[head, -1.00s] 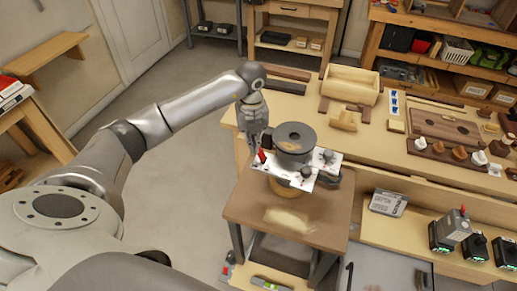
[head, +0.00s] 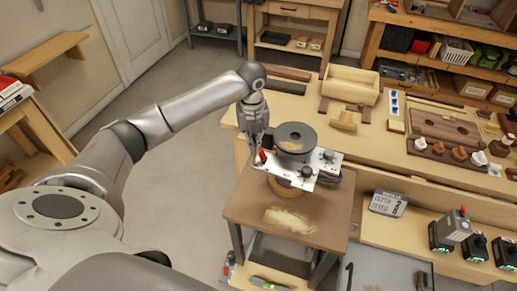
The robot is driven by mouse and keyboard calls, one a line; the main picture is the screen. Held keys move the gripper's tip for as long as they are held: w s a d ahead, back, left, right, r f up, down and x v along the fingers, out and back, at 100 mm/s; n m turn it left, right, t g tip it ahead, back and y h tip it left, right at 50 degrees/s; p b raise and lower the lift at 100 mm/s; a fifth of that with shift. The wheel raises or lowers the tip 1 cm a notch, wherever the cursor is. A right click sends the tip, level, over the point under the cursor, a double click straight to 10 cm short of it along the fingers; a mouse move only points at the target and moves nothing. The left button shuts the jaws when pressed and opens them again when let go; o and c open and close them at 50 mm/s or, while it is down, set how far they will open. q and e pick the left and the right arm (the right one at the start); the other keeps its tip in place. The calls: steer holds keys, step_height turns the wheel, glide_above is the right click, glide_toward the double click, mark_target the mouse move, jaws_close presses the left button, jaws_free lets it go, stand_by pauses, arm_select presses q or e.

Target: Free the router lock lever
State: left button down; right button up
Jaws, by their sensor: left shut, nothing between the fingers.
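The router (head: 294,138) stands on a small brown side table, with a dark round body and a silver plate (head: 303,168) around it. A small red lever (head: 263,155) sticks up at the plate's left end. My left gripper (head: 259,148) points down at the left side of the router, right beside the red lever. Its fingers are shut with nothing between them. They are small and partly merged with the lever, so I cannot tell whether they touch it. My right gripper is not in view.
The side table (head: 245,207) has bare room in front of the router, with a pale dusty patch (head: 290,219). A long workbench (head: 365,150) with wooden parts runs behind and to the right.

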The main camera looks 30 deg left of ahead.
mark_target(263, 155)
arm_select(q)
steer(key=shift+s+d+f, duration=0.3)
steer(key=shift+d+f, duration=0.35)
steer(key=shift+d, duration=0.1)
steer(key=shift+w+d+f, duration=0.15)
steer(key=shift+w+d, duration=0.3)
steer(key=shift+d, duration=0.3)
steer(key=shift+w+d, duration=0.15)
steer(key=shift+d, duration=0.55)
steer(key=shift+r, duration=0.2)
steer(key=shift+w+a+r+p, duration=0.1)
steer(key=shift+a+r+p, duration=0.15)
steer(key=shift+p, duration=0.2)
steer(key=shift+a+r+p, duration=0.25)
steer(key=shift+r+p, duration=0.05)
steer(key=shift+r, duration=0.35)
steer(key=shift+a+r, duration=0.15)
steer(key=shift+r, duration=0.05)
